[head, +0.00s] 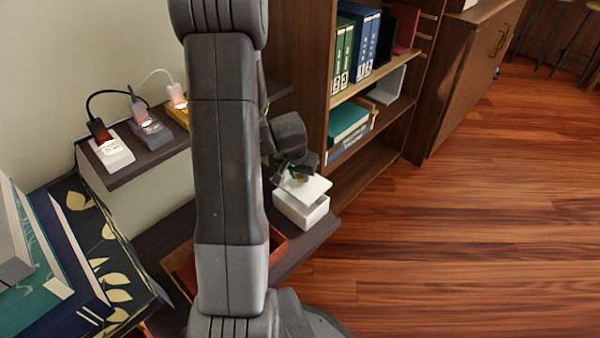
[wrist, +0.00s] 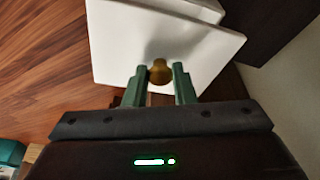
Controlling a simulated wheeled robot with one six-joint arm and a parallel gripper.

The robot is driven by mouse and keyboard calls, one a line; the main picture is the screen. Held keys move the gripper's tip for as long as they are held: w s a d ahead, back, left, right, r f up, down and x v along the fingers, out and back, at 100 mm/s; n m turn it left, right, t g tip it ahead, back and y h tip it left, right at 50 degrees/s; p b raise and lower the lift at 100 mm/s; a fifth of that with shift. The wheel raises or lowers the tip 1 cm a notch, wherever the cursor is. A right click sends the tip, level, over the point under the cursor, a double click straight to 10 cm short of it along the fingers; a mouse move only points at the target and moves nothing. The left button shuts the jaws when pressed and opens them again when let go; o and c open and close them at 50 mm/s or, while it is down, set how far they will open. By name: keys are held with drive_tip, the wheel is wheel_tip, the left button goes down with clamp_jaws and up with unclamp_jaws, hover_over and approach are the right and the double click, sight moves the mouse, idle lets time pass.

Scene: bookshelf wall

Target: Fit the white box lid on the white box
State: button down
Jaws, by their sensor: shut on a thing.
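The white box (head: 300,213) sits on the lower dark shelf, right of my arm in the head view. The white box lid (head: 306,187) is held above the box, tilted and turned, with a gap below it at the side. In the wrist view the lid (wrist: 120,50) has a brass-coloured knob (wrist: 160,72), and part of the white box (wrist: 190,8) shows beyond the lid's edge. My gripper (wrist: 160,84) has its green fingers on either side of the knob, shut on it. In the head view my gripper (head: 298,176) is small and partly hidden by my wrist.
A reddish wooden tray (head: 277,243) lies on the lower shelf (head: 318,232) left of the box, partly behind my arm. An upper shelf (head: 150,158) holds several small devices with lit plugs. A bookcase (head: 318,110) with books stands behind the box. Open floor lies to the right.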

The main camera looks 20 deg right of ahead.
sight(299, 179)
drive_tip(key=shift+f+b, duration=0.95)
drive_tip(key=shift+f, duration=0.65)
drive_tip(key=shift+b, duration=1.15)
idle(0.3)
drive_tip(key=shift+f, duration=0.2)
